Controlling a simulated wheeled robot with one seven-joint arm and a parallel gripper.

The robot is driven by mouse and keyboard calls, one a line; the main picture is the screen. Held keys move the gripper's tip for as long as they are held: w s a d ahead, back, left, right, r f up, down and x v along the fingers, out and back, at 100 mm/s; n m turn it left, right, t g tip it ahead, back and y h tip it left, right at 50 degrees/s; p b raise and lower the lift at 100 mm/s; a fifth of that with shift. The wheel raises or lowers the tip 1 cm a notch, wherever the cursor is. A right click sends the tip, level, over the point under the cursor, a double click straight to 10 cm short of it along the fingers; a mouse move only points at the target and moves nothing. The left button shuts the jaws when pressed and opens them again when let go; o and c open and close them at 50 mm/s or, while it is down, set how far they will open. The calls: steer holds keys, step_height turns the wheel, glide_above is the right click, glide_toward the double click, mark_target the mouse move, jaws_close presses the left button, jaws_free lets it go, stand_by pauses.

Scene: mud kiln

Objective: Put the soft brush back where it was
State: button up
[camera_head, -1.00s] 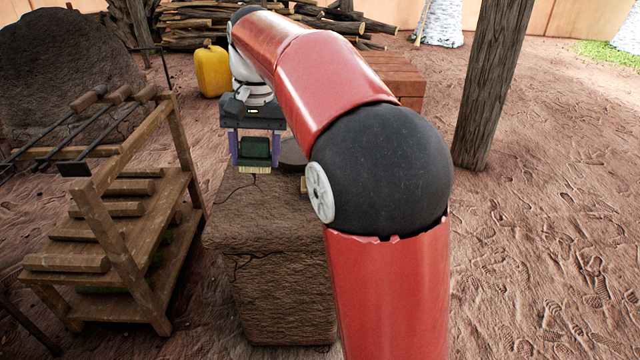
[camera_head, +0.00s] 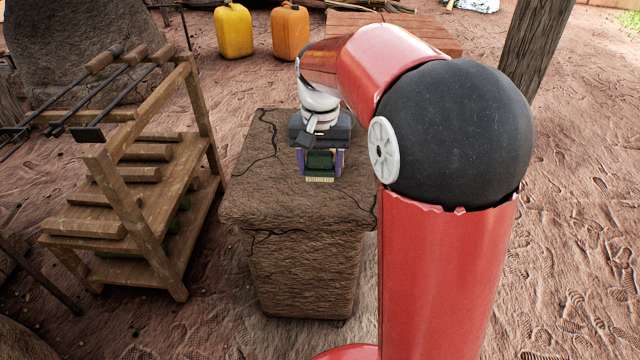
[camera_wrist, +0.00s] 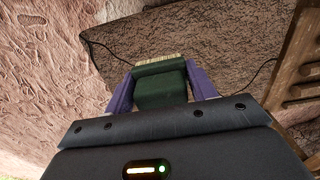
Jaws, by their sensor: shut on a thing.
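The soft brush (camera_head: 320,160) has a dark green body and a pale bristle edge. My gripper (camera_head: 320,168) is shut on it, with a purple finger on either side. In the head view it hangs over the top of the cracked mud block (camera_head: 255,205), its bristles toward the camera. I cannot tell whether the brush touches the block. In the wrist view the brush (camera_wrist: 160,88) sits between the two fingers (camera_wrist: 160,92), bristles at the far end, with the cracked block surface (camera_wrist: 200,45) beyond it.
A wooden rack (camera_head: 150,205) with long-handled tools (camera_head: 105,85) on top stands left of the block. Yellow (camera_head: 233,30) and orange (camera_head: 290,32) jerrycans stand behind. A wooden post (camera_head: 535,50) rises at the right. The block's top left of my gripper is clear.

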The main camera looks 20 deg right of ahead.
mark_target(320, 196)
steer(key=shift+f, duration=2.6)
steer(key=shift+b, duration=0.3)
steer(key=shift+f, duration=0.2)
steer(key=o, duration=0.9)
steer(key=shift+r, duration=0.1)
